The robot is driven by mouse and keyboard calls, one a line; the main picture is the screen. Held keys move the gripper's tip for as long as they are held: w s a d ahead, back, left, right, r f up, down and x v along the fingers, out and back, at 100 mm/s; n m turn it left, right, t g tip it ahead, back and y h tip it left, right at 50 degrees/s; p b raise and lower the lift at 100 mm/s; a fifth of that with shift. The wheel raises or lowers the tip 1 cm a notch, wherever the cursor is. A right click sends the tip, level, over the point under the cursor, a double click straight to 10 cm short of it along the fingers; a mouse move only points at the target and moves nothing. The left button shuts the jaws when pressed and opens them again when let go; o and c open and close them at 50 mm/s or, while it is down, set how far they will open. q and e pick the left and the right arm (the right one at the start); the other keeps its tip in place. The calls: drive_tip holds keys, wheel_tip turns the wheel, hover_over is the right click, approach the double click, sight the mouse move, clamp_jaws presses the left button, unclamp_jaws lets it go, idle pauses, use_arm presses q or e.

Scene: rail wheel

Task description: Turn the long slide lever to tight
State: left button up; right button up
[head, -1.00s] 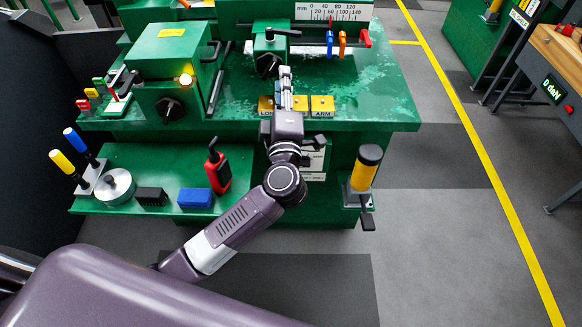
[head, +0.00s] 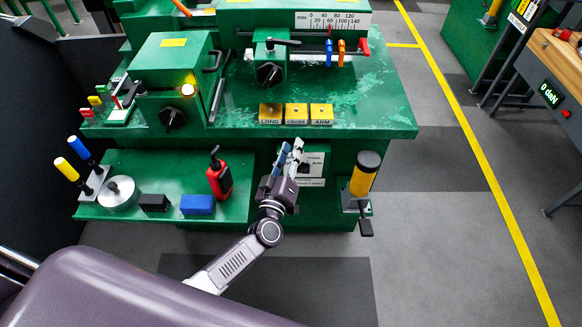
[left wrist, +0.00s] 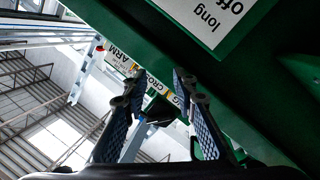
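My left gripper (head: 290,148) is in front of the machine's green front panel, just below the bench edge. Its two fingers are apart and it is open; they also show apart in the left wrist view (left wrist: 154,88). A white plate (head: 312,172) on the front panel is partly covered by the gripper; in the left wrist view the plate (left wrist: 213,18) reads "long" and "off". A dark part (left wrist: 180,138) shows behind the fingers in the left wrist view; I cannot tell whether it is the long slide lever. The lever is not clearly visible in the head view. My right gripper is not in view.
Yellow blocks marked LONG (head: 270,113), CROSS (head: 296,113) and ARM (head: 321,113) sit on the bench edge above. A yellow-black cylinder (head: 363,175) stands to the right. A red device (head: 219,178) and blue block (head: 197,204) lie on the left shelf.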

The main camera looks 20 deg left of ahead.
use_arm(q)
wheel_tip(320, 180, down, 6)
drive_tip(key=s+m+g+h, duration=0.1)
drive_tip(key=s+m, duration=0.1)
drive_tip(key=shift+d, duration=0.3)
drive_tip(key=shift+f, duration=0.1)
